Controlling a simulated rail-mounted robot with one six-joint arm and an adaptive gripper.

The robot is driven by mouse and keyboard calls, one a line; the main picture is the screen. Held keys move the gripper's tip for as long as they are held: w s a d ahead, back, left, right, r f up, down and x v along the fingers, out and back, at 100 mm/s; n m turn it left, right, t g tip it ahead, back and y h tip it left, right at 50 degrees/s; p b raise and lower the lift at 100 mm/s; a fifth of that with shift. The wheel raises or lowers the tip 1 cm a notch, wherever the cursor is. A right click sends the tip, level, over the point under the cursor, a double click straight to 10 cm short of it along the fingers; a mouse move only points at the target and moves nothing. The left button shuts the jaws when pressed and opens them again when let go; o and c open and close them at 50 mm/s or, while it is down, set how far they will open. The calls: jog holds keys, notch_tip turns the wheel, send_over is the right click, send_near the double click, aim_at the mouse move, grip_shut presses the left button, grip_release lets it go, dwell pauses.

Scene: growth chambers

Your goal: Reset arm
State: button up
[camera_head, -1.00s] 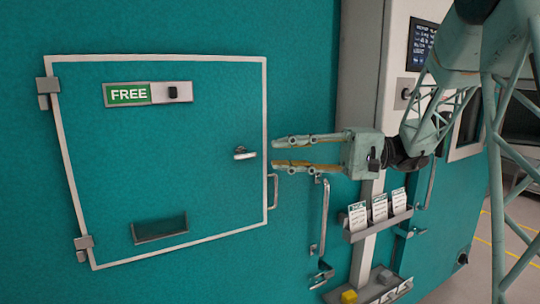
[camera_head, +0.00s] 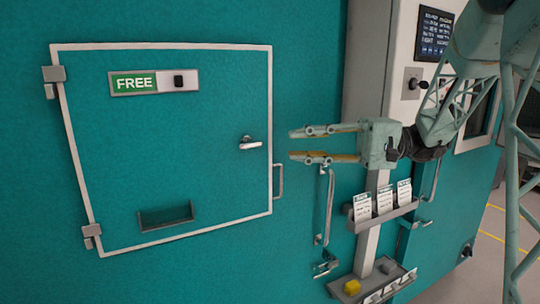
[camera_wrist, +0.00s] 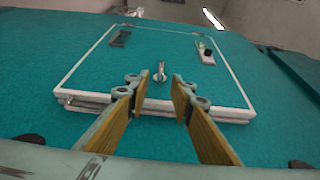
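My gripper (camera_head: 308,144) is open and empty in the head view, with its two fingers pointing left toward the teal chamber door (camera_head: 200,118). The fingertips are apart from the door, just right of its handle (camera_head: 250,143). The wrist view also shows the gripper (camera_wrist: 152,88) open, with the door (camera_wrist: 95,75) and its handle (camera_wrist: 160,72) beyond the fingers. The door is closed and bears a green FREE label (camera_head: 134,83). Much of my arm shows at the right of the head view.
A vertical bar handle (camera_head: 325,205) stands below my gripper. A dark screen panel (camera_head: 433,35) is on the wall behind. Open floor lies at the lower right.

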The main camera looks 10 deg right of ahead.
jog(key=s+a+f+g+h, duration=0.1)
jog(key=s+a+f+h, duration=0.15)
jog(key=s, duration=0.45)
jog(key=s+a+f+h, duration=0.2)
jog(key=s+h, duration=0.1)
jog(key=s, duration=0.5)
jog(key=s+a+f+g+h, duration=0.1)
jog(key=s+a+f+h, duration=0.15)
jog(key=s, duration=0.45)
jog(key=s+d+f+t+h, duration=0.3)
jog(key=s+d+h, duration=0.2)
jog(key=s+d, duration=0.2)
jog(key=s+d+f+t+h, duration=0.3)
jog(key=s+d+h, duration=0.2)
jog(key=s, duration=0.4)
jog(key=shift+d+f, duration=0.15)
jog(key=shift+d, duration=0.75)
jog(key=shift+d, duration=0.15)
